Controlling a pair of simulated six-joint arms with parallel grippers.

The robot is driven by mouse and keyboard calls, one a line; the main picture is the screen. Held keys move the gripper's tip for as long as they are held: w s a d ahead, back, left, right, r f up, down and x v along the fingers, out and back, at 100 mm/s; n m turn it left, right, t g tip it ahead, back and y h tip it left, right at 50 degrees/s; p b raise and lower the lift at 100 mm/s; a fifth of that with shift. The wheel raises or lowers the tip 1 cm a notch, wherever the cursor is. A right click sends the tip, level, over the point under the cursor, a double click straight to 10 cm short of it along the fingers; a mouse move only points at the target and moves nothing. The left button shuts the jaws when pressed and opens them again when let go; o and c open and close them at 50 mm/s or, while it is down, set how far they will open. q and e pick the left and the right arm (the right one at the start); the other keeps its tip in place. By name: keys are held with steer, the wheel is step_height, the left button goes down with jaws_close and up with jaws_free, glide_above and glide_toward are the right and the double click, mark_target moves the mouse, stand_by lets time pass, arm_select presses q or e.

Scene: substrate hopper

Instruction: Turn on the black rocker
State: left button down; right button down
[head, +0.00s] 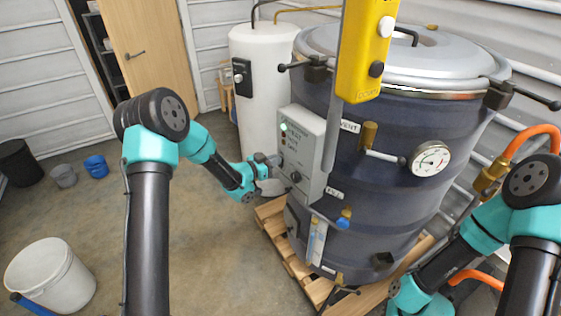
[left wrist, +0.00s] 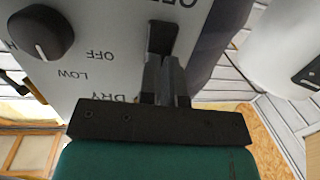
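The black rocker (left wrist: 162,37) is set in the face of a grey control box (head: 305,140) on the side of the large dark drum. In the left wrist view it is upside down, just beyond my fingertips, and their tips overlap its lower edge. I cannot tell whether they touch it. My left gripper (left wrist: 166,68) has its two fingers together with nothing between them. In the head view my left gripper (head: 272,187) is at the box's lower left, and the rocker is not clearly visible there. My right arm is at the lower right; its gripper does not show.
A black knob (left wrist: 40,32) with OFF and LOW labels sits beside the rocker. A yellow pendant (head: 368,60) hangs in front of the drum (head: 400,120). A white tank (head: 262,60) stands behind. The drum rests on a wooden pallet (head: 275,232).

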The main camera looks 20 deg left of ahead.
arm_select(q)
steer(key=shift+w+d+r, duration=0.1)
steer(key=shift+d+r, duration=0.05)
steer(key=shift+d, duration=0.15)
steer(key=f+v, duration=0.1)
steer(key=v, duration=1.3)
steer(key=shift+a+r, duration=0.35)
steer(key=shift+r, duration=0.1)
steer(key=s+d+f+n+g+y, duration=0.2)
steer(key=s+f+n+g+y, duration=0.15)
steer(key=f, duration=0.65)
steer(key=s+d+f+n+g+y, duration=0.1)
steer(key=s+d+f+n+g, duration=0.2)
steer(key=s+f, duration=0.4)
steer(key=s+d+f+n+g+y, duration=0.2)
steer(key=s+f+g, duration=0.4)
steer(key=s, duration=0.9)
steer(key=shift+d+f+n, duration=0.35)
steer(key=shift+d+n, duration=0.2)
steer(key=shift+d, duration=0.35)
